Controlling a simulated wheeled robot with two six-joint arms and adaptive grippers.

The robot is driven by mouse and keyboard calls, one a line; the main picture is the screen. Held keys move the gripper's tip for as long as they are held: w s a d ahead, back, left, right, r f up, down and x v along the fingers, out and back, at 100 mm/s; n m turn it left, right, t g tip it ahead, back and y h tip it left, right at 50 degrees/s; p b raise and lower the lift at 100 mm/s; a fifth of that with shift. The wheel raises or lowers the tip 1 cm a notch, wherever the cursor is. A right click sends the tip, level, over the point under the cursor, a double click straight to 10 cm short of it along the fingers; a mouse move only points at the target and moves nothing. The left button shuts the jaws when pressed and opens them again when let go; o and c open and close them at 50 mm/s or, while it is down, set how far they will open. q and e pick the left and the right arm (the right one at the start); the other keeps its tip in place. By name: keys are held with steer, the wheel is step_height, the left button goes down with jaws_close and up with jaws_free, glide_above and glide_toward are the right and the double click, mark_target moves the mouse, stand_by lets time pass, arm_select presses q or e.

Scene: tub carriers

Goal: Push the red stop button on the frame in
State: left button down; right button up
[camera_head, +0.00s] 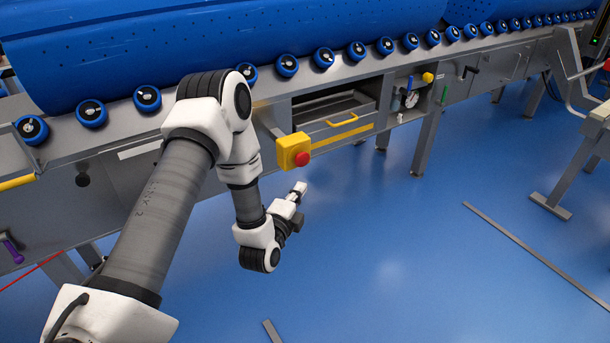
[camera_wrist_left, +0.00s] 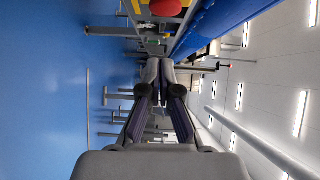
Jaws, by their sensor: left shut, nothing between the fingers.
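The red stop button (camera_head: 303,159) sits on a yellow box (camera_head: 290,147) fixed to the front of the grey machine frame. My left gripper (camera_head: 299,188) is just below the button in the head view, apart from it, with its fingers shut and empty. In the left wrist view the red button (camera_wrist_left: 166,7) shows at the top edge, partly cut off. The shut left fingers (camera_wrist_left: 160,68) point away from the camera in that view, and the button is above them in the picture. My right gripper is in neither view.
A blue drum (camera_head: 220,50) lies along the frame above a row of blue rollers (camera_head: 287,66). A drawer with a yellow handle (camera_head: 341,119) and a panel with a gauge and knobs (camera_head: 411,98) are right of the button. The blue floor (camera_head: 390,240) is mostly clear.

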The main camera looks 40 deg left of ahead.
arm_select(q)
steer(key=v, duration=0.4)
steer(key=shift+w+d+r, duration=0.1)
steer(key=shift+d+r, duration=0.05)
steer(key=shift+r, duration=0.1)
